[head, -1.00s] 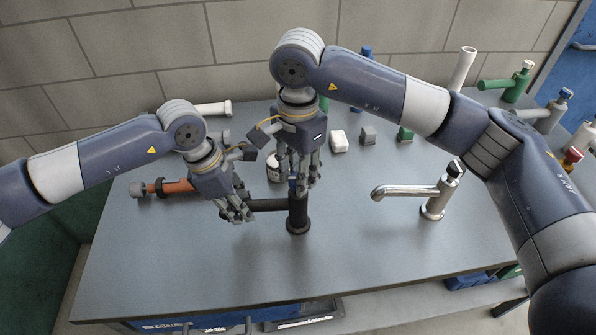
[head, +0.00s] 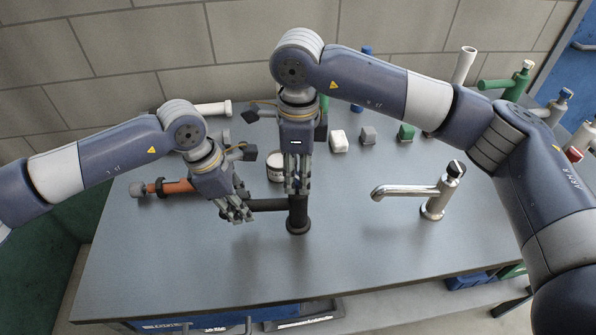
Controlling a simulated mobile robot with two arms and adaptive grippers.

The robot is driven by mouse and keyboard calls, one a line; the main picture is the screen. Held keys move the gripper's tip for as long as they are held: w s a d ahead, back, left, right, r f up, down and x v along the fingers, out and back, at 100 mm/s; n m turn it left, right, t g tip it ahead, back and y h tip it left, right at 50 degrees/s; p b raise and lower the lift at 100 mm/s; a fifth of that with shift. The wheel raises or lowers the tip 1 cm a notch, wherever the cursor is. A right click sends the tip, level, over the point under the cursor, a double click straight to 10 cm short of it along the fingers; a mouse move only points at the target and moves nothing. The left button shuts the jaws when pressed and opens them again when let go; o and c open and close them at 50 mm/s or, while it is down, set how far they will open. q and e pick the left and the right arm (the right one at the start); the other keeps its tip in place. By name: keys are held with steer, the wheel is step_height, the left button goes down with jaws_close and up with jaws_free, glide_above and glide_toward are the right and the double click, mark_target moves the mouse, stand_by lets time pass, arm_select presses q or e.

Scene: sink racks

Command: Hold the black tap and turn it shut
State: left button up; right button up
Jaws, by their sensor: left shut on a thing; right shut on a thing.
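The black tap (head: 298,216) stands upright on the grey table, its spout (head: 266,206) pointing left. My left gripper (head: 238,212) is shut on the outer end of the spout, hiding the tip. My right gripper (head: 297,188) comes straight down from above and is shut on the top of the tap, where the handle is. Its fingers hide the handle, so I cannot tell the handle's angle.
A chrome tap (head: 432,205) stands to the right. A white tin (head: 275,168) stands just behind the black tap. An orange pipe piece (head: 172,187) lies at left; small blocks (head: 368,136) sit at the back. The table front (head: 285,268) is clear.

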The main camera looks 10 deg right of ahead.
mark_target(298, 178)
steer(key=m, duration=0.6)
steer(key=shift+m, duration=0.3)
stand_by(0.4)
steer(key=o, duration=1.1)
step_height(298, 178, up, 12)
arm_select(q)
steer(key=o, duration=1.1)
steer(key=shift+c, duration=0.2)
